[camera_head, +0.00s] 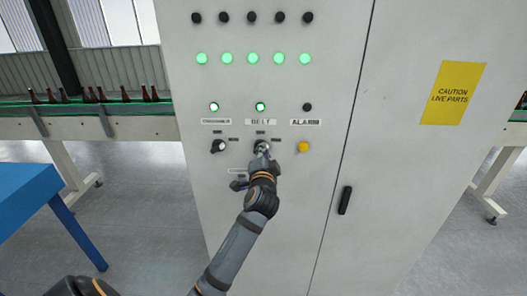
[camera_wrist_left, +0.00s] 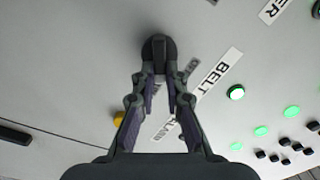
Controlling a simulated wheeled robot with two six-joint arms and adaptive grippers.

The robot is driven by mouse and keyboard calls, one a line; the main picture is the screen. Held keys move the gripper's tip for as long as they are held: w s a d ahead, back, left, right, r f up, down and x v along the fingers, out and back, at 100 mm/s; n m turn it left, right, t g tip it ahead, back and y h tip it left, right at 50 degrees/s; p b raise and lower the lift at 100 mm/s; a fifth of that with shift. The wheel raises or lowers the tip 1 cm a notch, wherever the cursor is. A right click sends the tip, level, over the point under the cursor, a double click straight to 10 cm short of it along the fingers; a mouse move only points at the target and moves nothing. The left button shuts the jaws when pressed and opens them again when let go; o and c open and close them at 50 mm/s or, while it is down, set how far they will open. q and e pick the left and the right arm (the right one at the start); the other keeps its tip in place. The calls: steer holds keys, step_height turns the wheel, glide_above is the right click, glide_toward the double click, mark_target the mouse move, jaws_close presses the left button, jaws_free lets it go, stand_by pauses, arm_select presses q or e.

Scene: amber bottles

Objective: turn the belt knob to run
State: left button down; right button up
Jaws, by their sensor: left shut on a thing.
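The belt knob (camera_head: 260,145) is a black rotary selector under the BELT label on the grey cabinet front. My left gripper (camera_head: 262,153) reaches it from below and hides most of it in the head view. In the left wrist view the knob (camera_wrist_left: 159,52) shows as a round dark disc with a raised grip bar. The left fingertips (camera_wrist_left: 160,86) close on the bar from both sides. Which way the knob points is hard to tell in the head view. My right gripper is in neither view.
A similar knob (camera_head: 218,146) sits left of the belt knob and a yellow button (camera_head: 303,147) right of it. Green lamps (camera_head: 253,58) glow above. A conveyor (camera_head: 100,125) with brown bottles runs behind left, and a blue table (camera_head: 30,205) stands at the left.

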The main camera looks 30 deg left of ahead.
arm_select(q)
steer(key=c, duration=1.4)
jaws_free()
steer(key=v, duration=0.7)
steer(key=shift+s+d, duration=0.15)
